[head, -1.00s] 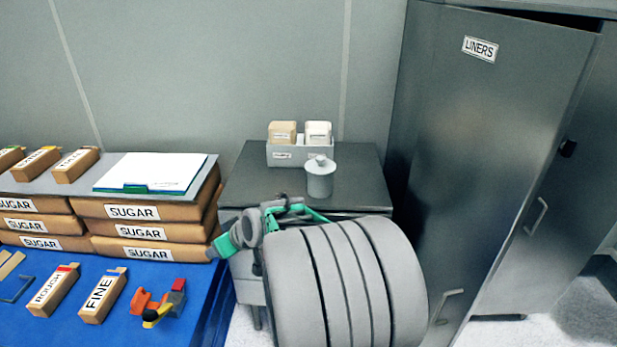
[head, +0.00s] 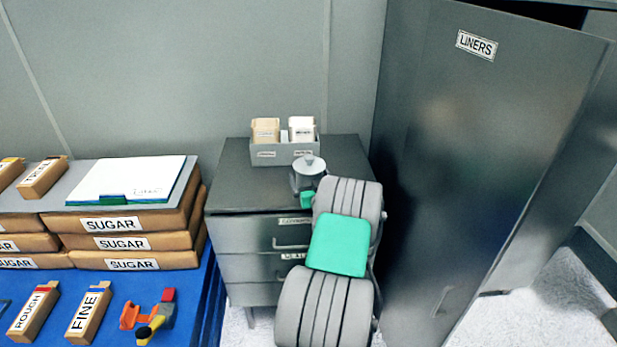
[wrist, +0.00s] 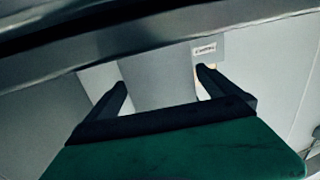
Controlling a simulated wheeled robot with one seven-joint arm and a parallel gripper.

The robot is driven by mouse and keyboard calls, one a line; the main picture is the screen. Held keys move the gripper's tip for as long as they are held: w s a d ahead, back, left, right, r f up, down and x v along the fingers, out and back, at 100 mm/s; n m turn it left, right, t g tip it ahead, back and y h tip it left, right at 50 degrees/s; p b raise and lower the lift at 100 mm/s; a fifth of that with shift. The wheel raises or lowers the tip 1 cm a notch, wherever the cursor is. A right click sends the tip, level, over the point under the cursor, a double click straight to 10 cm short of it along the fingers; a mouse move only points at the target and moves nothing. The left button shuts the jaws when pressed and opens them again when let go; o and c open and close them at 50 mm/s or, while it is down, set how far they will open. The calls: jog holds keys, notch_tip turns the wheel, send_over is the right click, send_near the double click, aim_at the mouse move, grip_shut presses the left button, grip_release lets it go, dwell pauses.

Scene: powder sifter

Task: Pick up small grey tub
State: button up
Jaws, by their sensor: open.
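The small grey tub (head: 309,165), with a knobbed lid, stands upright on the dark drawer cabinet (head: 235,190), in front of the grey box. My gripper (head: 308,188) is at the tub's near side, its arm reaching in from the front; the fingers are hard to make out there. In the wrist view, the two dark fingers (wrist: 161,78) are open and spread apart. A grey surface shows between them, probably the tub's side (wrist: 158,72). I cannot tell whether a finger touches it. The tub's lower part is partly hidden by the gripper.
A grey box (head: 284,153) with tan and white packets stands behind the tub. A tall dark cabinet (head: 450,150) labelled LINERS rises close on the right. Stacked sugar bags (head: 125,243) and a blue table (head: 195,300) are to the left. The cabinet top left of the tub is clear.

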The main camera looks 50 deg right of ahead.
jog(key=shift+w, duration=0.15)
jog(key=shift+c, duration=0.2)
jog(key=c, duration=1.5)
